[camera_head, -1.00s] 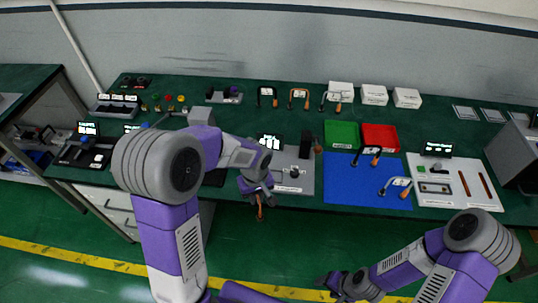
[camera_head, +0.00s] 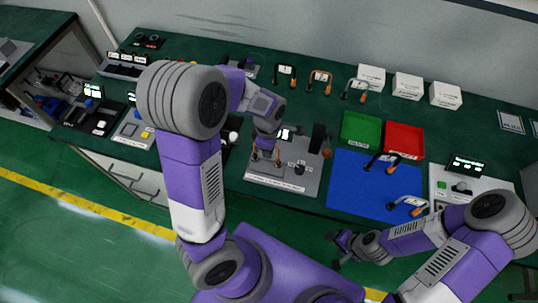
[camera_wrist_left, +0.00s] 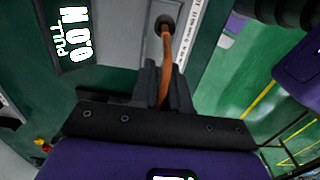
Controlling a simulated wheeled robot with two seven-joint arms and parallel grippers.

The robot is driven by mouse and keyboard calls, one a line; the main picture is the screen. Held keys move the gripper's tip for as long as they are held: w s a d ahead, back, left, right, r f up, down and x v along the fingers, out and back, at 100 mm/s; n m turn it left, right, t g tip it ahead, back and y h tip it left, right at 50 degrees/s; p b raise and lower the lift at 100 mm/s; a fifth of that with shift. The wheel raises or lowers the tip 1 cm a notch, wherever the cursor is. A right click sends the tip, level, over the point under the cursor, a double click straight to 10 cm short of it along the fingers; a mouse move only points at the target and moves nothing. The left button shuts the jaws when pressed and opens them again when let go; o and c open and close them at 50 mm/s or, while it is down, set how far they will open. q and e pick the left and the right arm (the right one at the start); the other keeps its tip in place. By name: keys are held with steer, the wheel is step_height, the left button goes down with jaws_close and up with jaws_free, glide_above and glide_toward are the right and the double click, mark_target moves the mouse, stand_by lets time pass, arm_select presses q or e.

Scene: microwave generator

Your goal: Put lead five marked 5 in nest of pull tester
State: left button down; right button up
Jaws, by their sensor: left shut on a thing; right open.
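The pull tester (camera_head: 250,172) is a grey plate with a dark upright post and a small display at the bench's front middle. My left gripper (camera_head: 266,151) is low over its left part, shut on an orange-brown lead. In the left wrist view, the lead (camera_wrist_left: 166,70) runs from between the fingers (camera_wrist_left: 163,95) to a dark round fitting (camera_wrist_left: 165,25) on the grey plate; whether its end is inside or only above I cannot tell. The display (camera_wrist_left: 74,32) reads PULL 0.0 N. The lead's number mark is not readable. My right gripper (camera_head: 340,245) is open and empty beyond the bench's front edge.
A blue mat (camera_head: 350,190) with two leads lies right of the tester. A green tray (camera_head: 360,128) and a red tray (camera_head: 404,140) stand behind it. Several leads and white boxes (camera_head: 408,86) line the back. A white panel (camera_head: 440,180) is at the right.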

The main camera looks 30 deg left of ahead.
mark_target(255, 157)
arm_select(q)
step_height(255, 157, down, 4)
steer(key=shift+r+b, duration=0.1)
steer(key=shift+b, duration=0.35)
steer(key=shift+w, duration=0.1)
steer(key=c, duration=1.1)
jaws_free()
steer(key=shift+f, duration=0.2)
